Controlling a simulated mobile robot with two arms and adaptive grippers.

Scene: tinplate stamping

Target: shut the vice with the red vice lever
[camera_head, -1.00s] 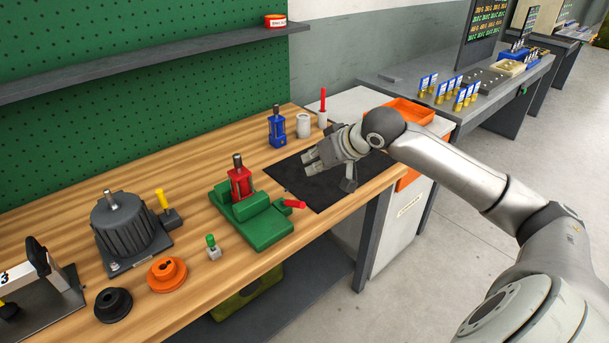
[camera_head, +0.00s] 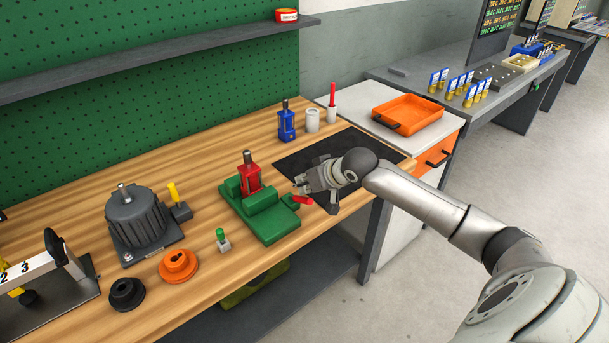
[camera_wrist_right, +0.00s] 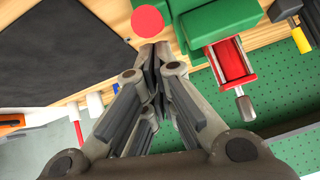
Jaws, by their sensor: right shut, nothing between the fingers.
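The green vice (camera_head: 272,222) stands on the wooden bench, with a red block with a metal pin (camera_head: 249,180) in it. Its red vice lever (camera_head: 303,200) sticks out at the vice's right end. In the right wrist view the lever's round red end (camera_wrist_right: 147,21) shows at the top, beside the green vice (camera_wrist_right: 222,22) and the red block (camera_wrist_right: 231,62). My right gripper (camera_head: 301,184) is shut and empty. Its fingertips (camera_wrist_right: 155,48) are close to the lever; I cannot tell whether they touch it. My left gripper is out of view.
A black mat (camera_head: 320,150) lies under and behind my right gripper. A blue tool (camera_head: 286,125), a white cup (camera_head: 313,120) and a red-handled tool (camera_head: 332,103) stand behind it. A grey motor-like housing (camera_head: 138,218) and an orange disc (camera_head: 178,265) are left of the vice.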

